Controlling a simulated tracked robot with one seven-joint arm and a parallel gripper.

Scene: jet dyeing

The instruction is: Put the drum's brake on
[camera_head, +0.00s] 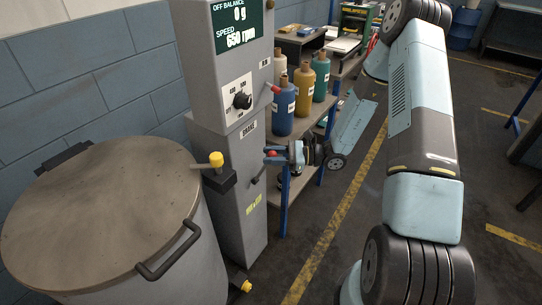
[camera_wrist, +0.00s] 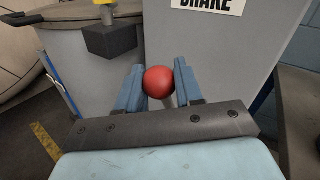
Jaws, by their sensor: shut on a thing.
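The brake lever's red knob (camera_wrist: 158,82) sits between the two blue fingers of my gripper (camera_wrist: 159,68) in the wrist view, and the fingers are shut on it. In the head view my gripper (camera_head: 277,155) is at the side of the grey control column (camera_head: 228,190), below the BRAKE label (camera_head: 249,130). The knob is mostly hidden there by the fingers; the lever's lower end (camera_head: 257,179) shows against the column. The drum (camera_head: 105,215) stands at left with its round lid closed. The display (camera_head: 232,25) reads off balance 0 g and speed 650 rpm.
A yellow-capped fitting (camera_head: 216,160) stands between drum and column. A shelf with several bottles (camera_head: 283,107) is close behind my gripper. Floor to the right is open.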

